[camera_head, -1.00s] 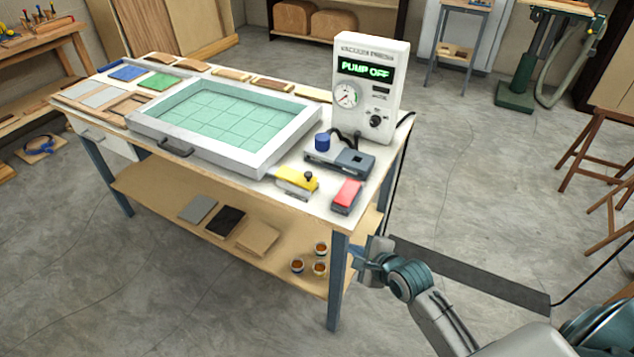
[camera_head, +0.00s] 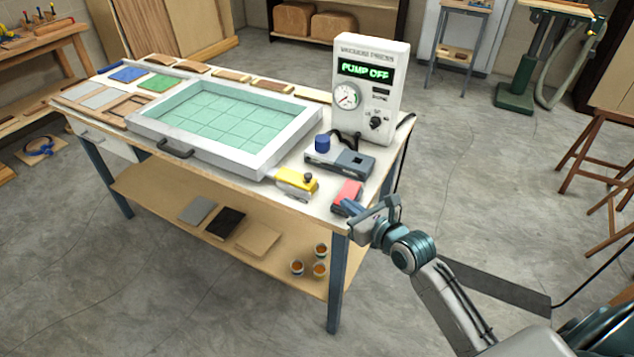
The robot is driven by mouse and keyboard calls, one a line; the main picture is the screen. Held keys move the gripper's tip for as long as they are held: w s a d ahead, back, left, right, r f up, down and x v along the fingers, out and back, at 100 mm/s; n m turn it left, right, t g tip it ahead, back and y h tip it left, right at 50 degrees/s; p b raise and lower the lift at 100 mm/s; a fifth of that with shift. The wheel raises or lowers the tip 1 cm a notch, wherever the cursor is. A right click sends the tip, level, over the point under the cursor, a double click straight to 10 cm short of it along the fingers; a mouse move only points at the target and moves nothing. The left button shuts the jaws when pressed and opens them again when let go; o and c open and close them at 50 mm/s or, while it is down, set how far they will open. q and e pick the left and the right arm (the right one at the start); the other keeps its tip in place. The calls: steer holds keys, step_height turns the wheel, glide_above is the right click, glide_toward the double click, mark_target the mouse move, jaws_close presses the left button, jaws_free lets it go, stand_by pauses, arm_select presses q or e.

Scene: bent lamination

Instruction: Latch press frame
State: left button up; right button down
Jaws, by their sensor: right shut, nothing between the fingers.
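The press frame (camera_head: 290,136) is a white rectangular frame around a green gridded sheet (camera_head: 210,120), lying on the table. A dark handle (camera_head: 175,150) is on its front side. A red block (camera_head: 347,192) sits to the right of that, at the table's front edge. My right gripper (camera_head: 346,206) is shut and empty, with its fingertips at the near end of the red block. I cannot tell whether they touch. My left gripper is not in view.
A white control box (camera_head: 367,85) reading "PUMP OFF" stands at the table's back right. A grey device with a blue knob (camera_head: 338,157) is in front of it. Colored and wooden pieces line the table's left and back. A lower shelf (camera_head: 160,190) holds sheets and small pots.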

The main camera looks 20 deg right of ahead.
mark_target(310, 177)
steer(key=shift+w, duration=0.1)
steer(key=b+x, duration=0.2)
steer(key=shift+w+f+b, duration=0.2)
steer(key=shift+f+b, duration=0.1)
steer(key=shift+b, duration=0.1)
steer(key=p+x, duration=0.1)
steer(key=x, duration=0.9)
steer(key=shift+w+a+r, duration=0.1)
steer(key=shift+w+a, duration=0.05)
steer(key=shift+w, duration=0.25)
steer(key=shift+w+a, duration=0.1)
steer(key=shift+w, duration=0.2)
steer(key=shift+w, duration=0.1)
